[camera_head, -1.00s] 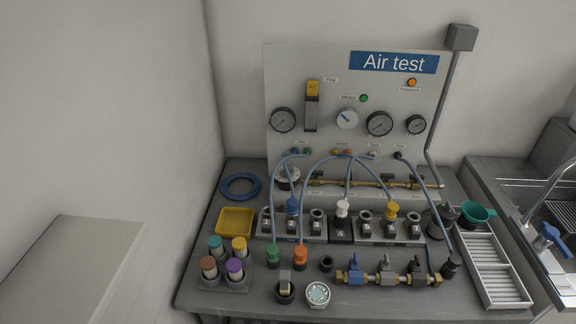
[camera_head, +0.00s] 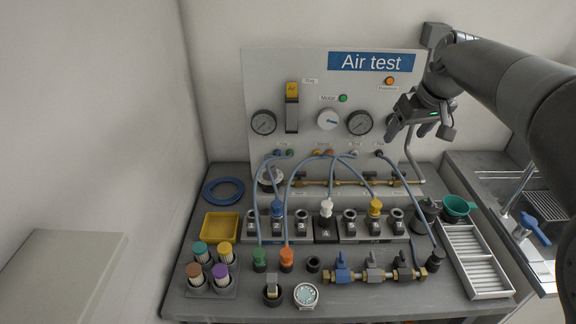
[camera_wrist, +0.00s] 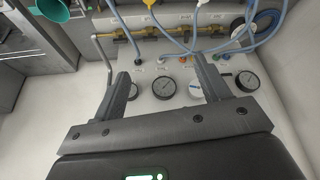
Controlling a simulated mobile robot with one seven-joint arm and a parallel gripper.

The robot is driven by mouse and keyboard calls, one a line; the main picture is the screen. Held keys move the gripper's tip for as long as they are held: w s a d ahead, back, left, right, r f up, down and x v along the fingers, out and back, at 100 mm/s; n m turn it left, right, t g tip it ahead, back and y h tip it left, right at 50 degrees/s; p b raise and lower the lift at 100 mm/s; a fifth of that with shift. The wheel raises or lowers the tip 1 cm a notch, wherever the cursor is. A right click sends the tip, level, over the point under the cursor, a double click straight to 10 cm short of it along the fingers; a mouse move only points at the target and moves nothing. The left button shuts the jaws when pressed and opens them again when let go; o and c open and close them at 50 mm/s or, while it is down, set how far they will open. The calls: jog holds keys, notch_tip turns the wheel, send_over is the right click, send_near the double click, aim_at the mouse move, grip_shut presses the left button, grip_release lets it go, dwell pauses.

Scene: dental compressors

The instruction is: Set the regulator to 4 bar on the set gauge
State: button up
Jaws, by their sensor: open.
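The grey air test panel (camera_head: 285,80) stands at the back of the bench with round gauges. One gauge is at the left (camera_head: 263,122) and another is right of its middle (camera_head: 359,122). A third, smaller gauge shows in the wrist view (camera_wrist: 133,91) and is hidden behind my gripper in the head view. Labels and needle readings are too small to read. A round dark-rimmed part (camera_head: 270,179) sits low at the panel's left; I cannot tell which part is the regulator. My gripper (camera_head: 416,130) is open and empty in front of the panel's right side.
Blue hoses (camera_head: 294,190) loop from the panel to the fittings on the bench. A brass pipe (camera_head: 350,182) runs along the panel's foot. A yellow tray (camera_head: 221,226), several capped filters, a valve manifold (camera_head: 372,275) and a slatted rack (camera_head: 476,262) crowd the bench. A sink is at right.

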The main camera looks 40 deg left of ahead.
jog(key=s+a+f+n+g, duration=0.1)
jog(key=a+f+n, duration=0.15)
jog(key=a, duration=0.65)
jog(key=s+a+f+n, duration=0.15)
jog(key=a+f, duration=0.25)
jog(key=a, duration=0.5)
jog(key=n+g, duration=0.2)
jog(key=n, duration=0.1)
send_near(270, 169)
jog(key=shift+y, duration=0.3)
jog(key=x, duration=0.8)
jog(key=shift+d+f, duration=0.15)
jog(key=shift+f, duration=0.25)
jog(key=c, duration=1)
